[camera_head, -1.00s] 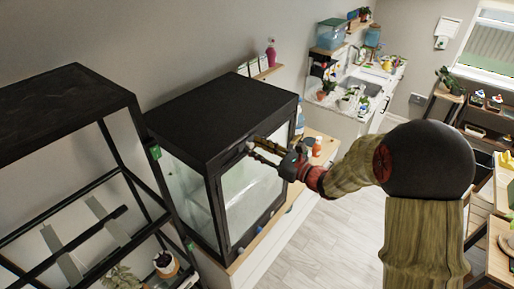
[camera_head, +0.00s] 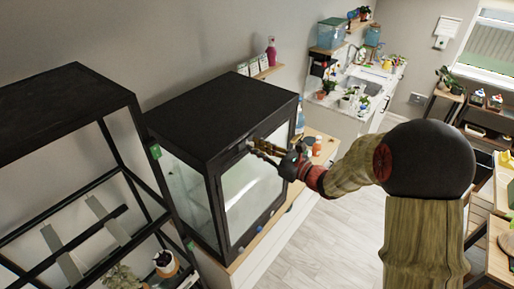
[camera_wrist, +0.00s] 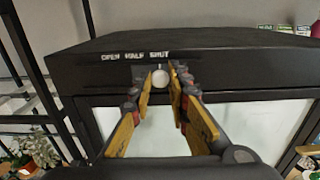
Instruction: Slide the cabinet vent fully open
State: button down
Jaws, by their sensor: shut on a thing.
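The black glass-fronted cabinet (camera_head: 222,118) stands left of centre in the head view. In the wrist view its top front rail (camera_wrist: 240,68) carries white lettering reading OPEN, HALF, SHUT from left to right. A round pale vent knob (camera_wrist: 160,79) sits on the rail below the word SHUT. My gripper (camera_wrist: 160,88) has a yellow-faced finger on each side of the knob and is shut on it. In the head view my gripper (camera_head: 254,147) reaches the upper front edge of the cabinet, and the knob is hard to make out there.
A black open shelf frame (camera_head: 70,110) with plants stands close on the cabinet's left. An orange-capped jar (camera_head: 316,146) and a bottle (camera_head: 299,118) stand on the wooden top to the right. The floor (camera_head: 310,235) in front is clear.

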jog(key=s+a+b, duration=0.1)
jog(key=s+a, duration=0.1)
jog(key=s+a+b, duration=0.2)
jog(key=s, duration=0.1)
jog(key=shift+s+a, duration=0.15)
jog(key=shift+s, duration=0.15)
dwell(0.4)
jog(key=c, duration=1.8)
grip_release()
jog(key=shift+s+a, duration=0.15)
jog(key=shift+s, duration=0.05)
jog(key=shift+o, duration=0.4)
jog(key=shift+w, duration=0.1)
